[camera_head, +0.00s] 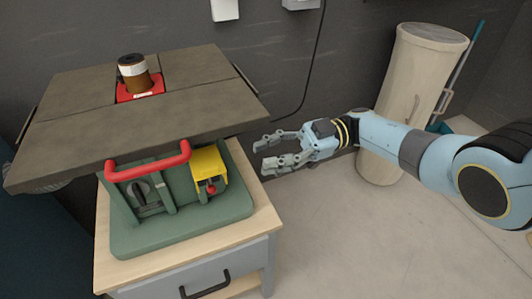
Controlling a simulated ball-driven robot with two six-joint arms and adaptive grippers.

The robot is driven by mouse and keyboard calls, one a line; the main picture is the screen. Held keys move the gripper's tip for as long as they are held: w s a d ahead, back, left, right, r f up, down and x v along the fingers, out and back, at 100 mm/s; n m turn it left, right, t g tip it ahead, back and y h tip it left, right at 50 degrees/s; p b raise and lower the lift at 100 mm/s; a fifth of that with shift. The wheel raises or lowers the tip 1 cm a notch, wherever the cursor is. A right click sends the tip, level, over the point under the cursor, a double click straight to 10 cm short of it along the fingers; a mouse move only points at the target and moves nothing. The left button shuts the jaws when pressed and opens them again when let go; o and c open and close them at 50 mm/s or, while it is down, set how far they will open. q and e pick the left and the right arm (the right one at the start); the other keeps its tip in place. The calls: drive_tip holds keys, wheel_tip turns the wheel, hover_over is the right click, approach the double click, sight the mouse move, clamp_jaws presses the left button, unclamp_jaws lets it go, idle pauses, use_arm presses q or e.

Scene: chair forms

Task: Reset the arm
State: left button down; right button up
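My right arm comes in from the right, light blue with dark joints. My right gripper (272,154) is open and empty, with its fingers pointing left. It hangs in free air to the right of the green machine (185,225) and near the right edge of its dark table top (110,122); I see no contact. My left gripper and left arm do not show.
The machine stands on a wooden-topped cabinet (255,233) with a dark handle (205,284). A red handle bar (148,163) and a yellow box (209,166) are on its front. A beige cylinder (408,95) stands behind my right arm. Floor (345,240) below it is clear.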

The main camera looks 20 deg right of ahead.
drive_tip(key=s+a+f+m+t, duration=0.3)
drive_tip(key=s+f+m+t, duration=0.15)
drive_tip(key=s+f, duration=0.6)
drive_tip(key=s+d+f+m+t+h, duration=0.4)
drive_tip(key=f+m+h, duration=0.2)
drive_tip(key=f, duration=0.3)
drive_tip(key=s+d+f+m+t+h, duration=0.35)
drive_tip(key=f+m+h, duration=0.3)
drive_tip(key=f, duration=0.25)
drive_tip(key=s+d+f+m+g+h, duration=0.1)
drive_tip(key=s+d+f+g+h, duration=0.1)
drive_tip(key=s, duration=0.6)
drive_tip(key=s+d+f+m+g+h, duration=0.1)
drive_tip(key=s+d+f+g+h, duration=0.1)
drive_tip(key=s+f+g, duration=0.3)
drive_tip(key=s+d+f+m+g+h, duration=0.1)
drive_tip(key=s+d+f+g, duration=0.3)
drive_tip(key=s, duration=0.8)
wheel_tip(320, 180, down, 2)
drive_tip(key=shift+d+h+b, duration=0.2)
drive_tip(key=shift+h+b, duration=0.15)
drive_tip(key=shift+h, duration=0.3)
